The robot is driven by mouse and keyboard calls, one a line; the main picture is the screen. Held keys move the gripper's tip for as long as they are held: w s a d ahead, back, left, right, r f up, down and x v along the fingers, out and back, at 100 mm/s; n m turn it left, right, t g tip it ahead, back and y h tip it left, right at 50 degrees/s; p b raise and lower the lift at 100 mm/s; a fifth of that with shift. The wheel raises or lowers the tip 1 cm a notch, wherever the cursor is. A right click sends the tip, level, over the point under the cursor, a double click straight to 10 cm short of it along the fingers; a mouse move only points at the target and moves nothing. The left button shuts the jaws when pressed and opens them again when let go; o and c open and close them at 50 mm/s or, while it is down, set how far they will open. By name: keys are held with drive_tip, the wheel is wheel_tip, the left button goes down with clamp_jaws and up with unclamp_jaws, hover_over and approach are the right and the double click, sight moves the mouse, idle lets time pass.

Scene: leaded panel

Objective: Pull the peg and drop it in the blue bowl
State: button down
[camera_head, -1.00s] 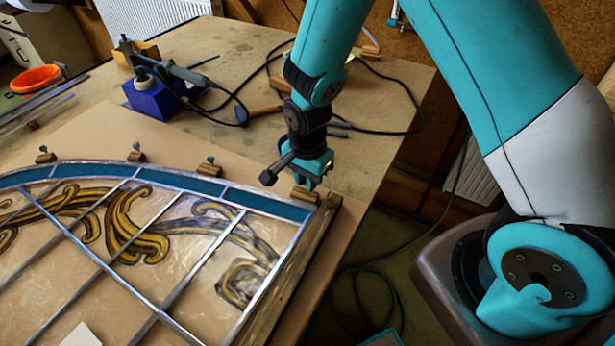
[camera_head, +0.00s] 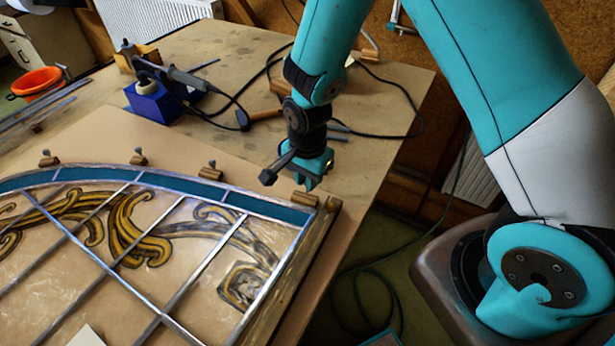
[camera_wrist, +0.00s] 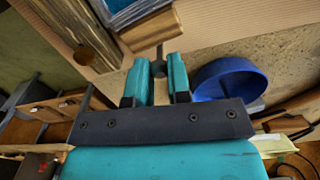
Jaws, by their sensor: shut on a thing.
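My gripper (camera_head: 310,184) is above the corner wooden block (camera_head: 303,199) at the right end of the leaded panel's curved edge. In the wrist view, its two teal fingers (camera_wrist: 159,70) are closed on a small dark peg (camera_wrist: 158,52), mostly hidden between them. The wooden block also shows there (camera_wrist: 152,29), just beyond the peg. I cannot tell whether the peg is still in the block. The blue bowl (camera_wrist: 230,76) is right of the fingers in the wrist view. I do not see it in the head view.
The leaded glass panel (camera_head: 180,228) lies on the bench, with several pegged blocks (camera_head: 138,157) along its curved edge. A soldering iron on a blue stand (camera_head: 155,101), a hammer (camera_head: 262,114), cables and an orange bowl (camera_head: 36,81) are behind.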

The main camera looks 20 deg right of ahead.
drive_tip(key=shift+r+p, duration=0.7)
drive_tip(key=shift+r, duration=0.25)
drive_tip(key=shift+r+p, duration=2.05)
drive_tip(key=shift+r, duration=0.5)
drive_tip(key=shift+w+r, duration=0.15)
drive_tip(key=w+d+r+p, duration=0.2)
drive_tip(key=w+r+p, duration=0.2)
drive_tip(key=w, duration=0.1)
drive_tip(key=shift+w+d+f+b, duration=0.2)
drive_tip(key=shift+w+f+b, duration=0.4)
drive_tip(key=shift+w, duration=0.55)
drive_tip(key=shift+w+d+f+b, duration=0.15)
drive_tip(key=shift+w+f+b, duration=0.45)
drive_tip(key=shift+w, duration=0.5)
drive_tip(key=shift+w+d+f+b, duration=0.2)
drive_tip(key=shift+w+f+b, duration=0.35)
drive_tip(key=shift+w, duration=0.6)
